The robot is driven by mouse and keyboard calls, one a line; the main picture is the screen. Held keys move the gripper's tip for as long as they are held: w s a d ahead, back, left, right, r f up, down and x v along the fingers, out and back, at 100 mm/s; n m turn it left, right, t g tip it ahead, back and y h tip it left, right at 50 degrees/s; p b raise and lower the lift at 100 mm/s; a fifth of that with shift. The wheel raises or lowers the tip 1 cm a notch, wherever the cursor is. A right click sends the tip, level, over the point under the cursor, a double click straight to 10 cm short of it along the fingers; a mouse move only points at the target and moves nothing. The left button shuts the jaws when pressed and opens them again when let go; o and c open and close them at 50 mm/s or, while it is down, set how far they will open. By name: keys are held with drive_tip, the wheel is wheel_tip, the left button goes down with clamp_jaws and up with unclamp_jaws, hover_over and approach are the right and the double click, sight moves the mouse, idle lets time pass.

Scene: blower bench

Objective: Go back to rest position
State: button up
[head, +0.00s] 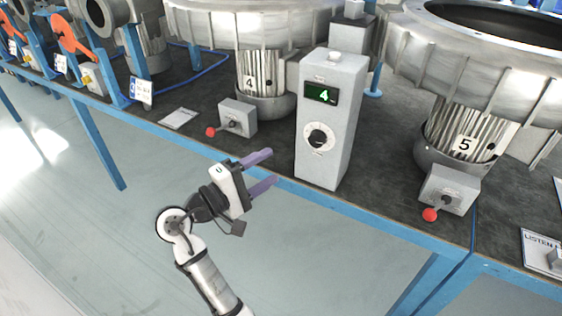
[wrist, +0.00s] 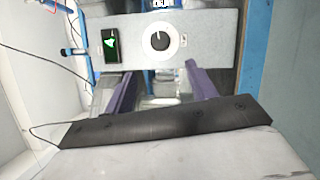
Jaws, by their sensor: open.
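My gripper (head: 262,170) is in front of the bench edge in the head view, with its two purple fingers spread apart and nothing between them. The fingers point toward the grey control box (head: 343,150), which has a round dial (head: 318,138) and a green display (head: 321,94) reading 4. A gap shows between the fingertips and the box. In the wrist view, my gripper (wrist: 163,85) has its fingers apart below the box face (wrist: 210,45), with the dial (wrist: 160,40) beyond them.
The blue-edged bench (head: 390,222) carries large metal blowers marked 4 (head: 252,75) and 5 (head: 464,140). Small lever boxes with red knobs stand at left (head: 238,117) and right (head: 448,188). A paper card (head: 179,118) lies on the bench. The floor (head: 70,225) at left is clear.

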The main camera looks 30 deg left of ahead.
drive_tip(key=shift+s+a, duration=0.15)
drive_tip(key=shift+s, duration=0.35)
